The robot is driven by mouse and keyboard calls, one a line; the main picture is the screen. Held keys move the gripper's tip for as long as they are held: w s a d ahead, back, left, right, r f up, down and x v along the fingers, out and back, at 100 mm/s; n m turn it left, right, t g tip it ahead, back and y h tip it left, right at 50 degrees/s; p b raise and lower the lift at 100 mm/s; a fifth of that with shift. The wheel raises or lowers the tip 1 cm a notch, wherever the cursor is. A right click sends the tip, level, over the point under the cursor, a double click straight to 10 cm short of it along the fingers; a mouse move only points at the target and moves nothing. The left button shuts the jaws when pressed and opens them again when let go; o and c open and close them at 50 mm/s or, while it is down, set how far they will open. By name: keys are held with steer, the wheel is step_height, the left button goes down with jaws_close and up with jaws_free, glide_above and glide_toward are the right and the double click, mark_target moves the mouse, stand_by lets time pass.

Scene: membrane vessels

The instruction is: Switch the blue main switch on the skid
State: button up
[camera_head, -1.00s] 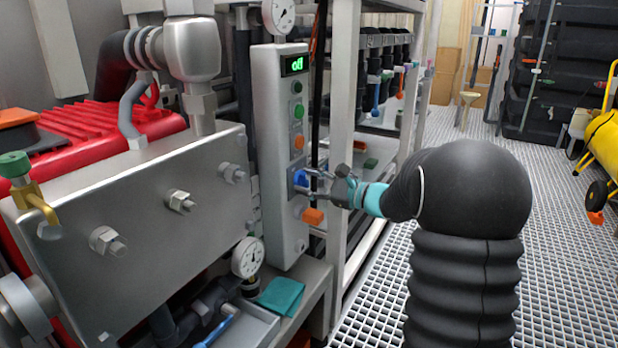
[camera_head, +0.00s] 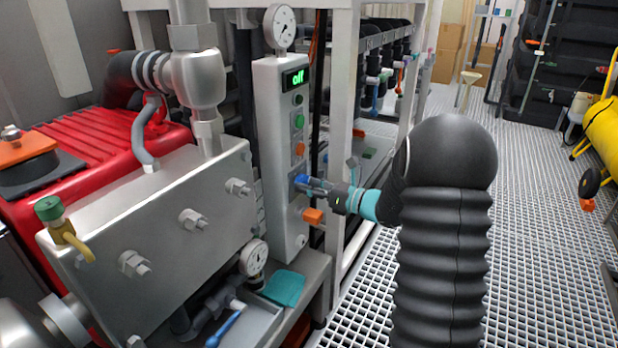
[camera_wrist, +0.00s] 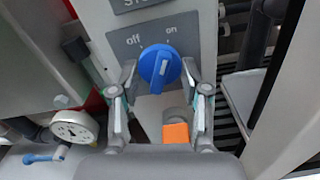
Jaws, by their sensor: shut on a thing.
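The blue main switch (camera_head: 301,181) is a round knob on the front of a tall grey control box (camera_head: 271,150). In the wrist view the blue switch (camera_wrist: 160,66) has a raised grip bar, close to upright, under the labels "off" at left and "on" at right. My gripper (camera_head: 312,184) reaches the switch from the right. In the wrist view my gripper (camera_wrist: 160,76) has one finger on each side of the knob and is shut on it. The exact contact is hard to see. The display (camera_head: 295,78) on the box reads "off" in green.
An orange knob (camera_head: 313,215) sits just below the switch, close under my gripper. Green and orange buttons (camera_head: 299,122) are above it. A white frame post (camera_head: 340,130) stands right behind the box. A steel block with bolts (camera_head: 160,225) is at left.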

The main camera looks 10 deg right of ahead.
steer(key=shift+m+p, duration=0.35)
steer(key=shift+m, duration=0.15)
steer(key=o, duration=1.1)
steer(key=shift+o, duration=0.2)
steer(key=v, duration=1.2)
steer(key=shift+w, duration=0.1)
